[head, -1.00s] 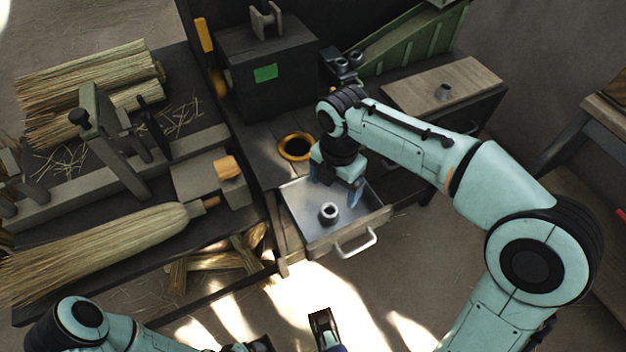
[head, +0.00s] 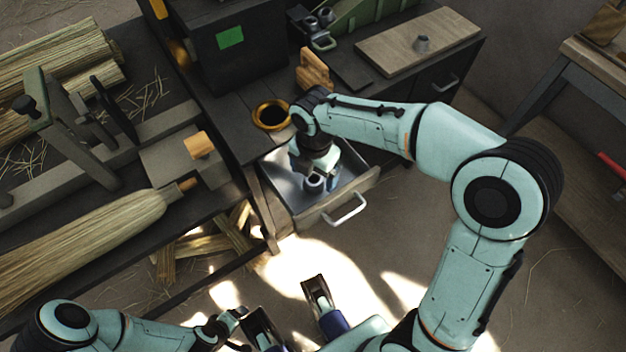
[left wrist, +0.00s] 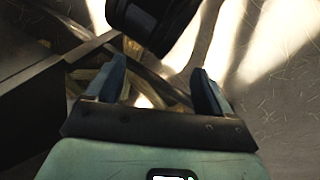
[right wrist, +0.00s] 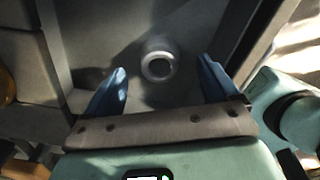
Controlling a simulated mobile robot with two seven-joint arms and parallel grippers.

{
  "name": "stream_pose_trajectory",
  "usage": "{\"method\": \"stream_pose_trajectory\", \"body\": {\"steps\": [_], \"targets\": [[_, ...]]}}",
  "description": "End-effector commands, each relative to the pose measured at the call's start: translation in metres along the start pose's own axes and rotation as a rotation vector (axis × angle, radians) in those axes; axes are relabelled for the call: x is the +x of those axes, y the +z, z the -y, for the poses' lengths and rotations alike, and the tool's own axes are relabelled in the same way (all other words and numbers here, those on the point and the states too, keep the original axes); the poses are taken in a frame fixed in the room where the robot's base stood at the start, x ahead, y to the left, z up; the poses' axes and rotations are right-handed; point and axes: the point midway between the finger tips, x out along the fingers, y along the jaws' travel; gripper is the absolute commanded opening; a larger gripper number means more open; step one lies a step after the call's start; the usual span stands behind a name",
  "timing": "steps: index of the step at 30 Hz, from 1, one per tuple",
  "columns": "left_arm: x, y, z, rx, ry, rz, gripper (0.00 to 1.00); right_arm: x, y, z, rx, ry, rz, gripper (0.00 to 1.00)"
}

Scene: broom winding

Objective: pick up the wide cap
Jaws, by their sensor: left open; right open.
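A grey, ring-shaped metal cap (head: 313,184) with a round hole stands in the open drawer (head: 300,217). The right wrist view shows the cap (right wrist: 158,67) ahead of my right gripper (right wrist: 162,84), roughly centred between its fingers. That gripper (head: 317,178) is open and empty, down in the drawer close to the cap; I cannot tell whether it touches it. My left gripper (left wrist: 158,80) is open and empty, low near the floor in front of the bench.
The drawer's front handle (head: 345,208) and walls surround my right gripper. A gold-rimmed dark ring (head: 271,115) is on the bench left of the drawer. A wooden board (head: 420,42) lies behind. A straw broom (head: 90,235) lies at left.

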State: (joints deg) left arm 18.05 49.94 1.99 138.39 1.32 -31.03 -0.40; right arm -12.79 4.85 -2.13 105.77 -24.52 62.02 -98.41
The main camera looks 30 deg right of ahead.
Motion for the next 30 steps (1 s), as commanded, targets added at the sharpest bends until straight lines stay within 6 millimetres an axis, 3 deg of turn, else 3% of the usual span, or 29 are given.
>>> {"method": "stream_pose_trajectory", "body": {"steps": [1,4,11,12,17,18,20,30], "targets": [[0.008,-0.006,0.003,-0.002,-0.002,-0.016,0.82,0.013,0.000,0.000,-0.001,-0.004,-0.001,0.87],[0.012,-0.015,0.005,-0.004,-0.003,-0.041,0.82,0.026,0.000,0.000,-0.001,-0.004,-0.001,0.87],[0.012,-0.018,0.004,-0.004,-0.003,-0.051,0.82,0.029,0.000,0.000,0.000,0.000,0.000,0.87],[0.012,-0.018,0.004,-0.004,-0.003,-0.051,0.82,0.028,0.000,0.000,0.000,0.000,0.000,0.84],[0.012,-0.017,0.004,-0.004,-0.003,-0.050,0.82,0.028,0.000,0.000,0.000,0.000,0.000,0.32],[0.012,-0.017,0.004,-0.004,-0.003,-0.049,0.82,0.028,0.000,0.000,0.000,0.000,0.000,0.29],[0.012,-0.017,0.004,-0.004,-0.003,-0.049,0.82,0.028,0.000,0.000,0.000,0.000,0.000,0.24],[0.009,-0.014,0.003,-0.003,-0.002,-0.040,0.82,0.021,0.000,0.000,0.000,0.001,0.000,0.24]]}}
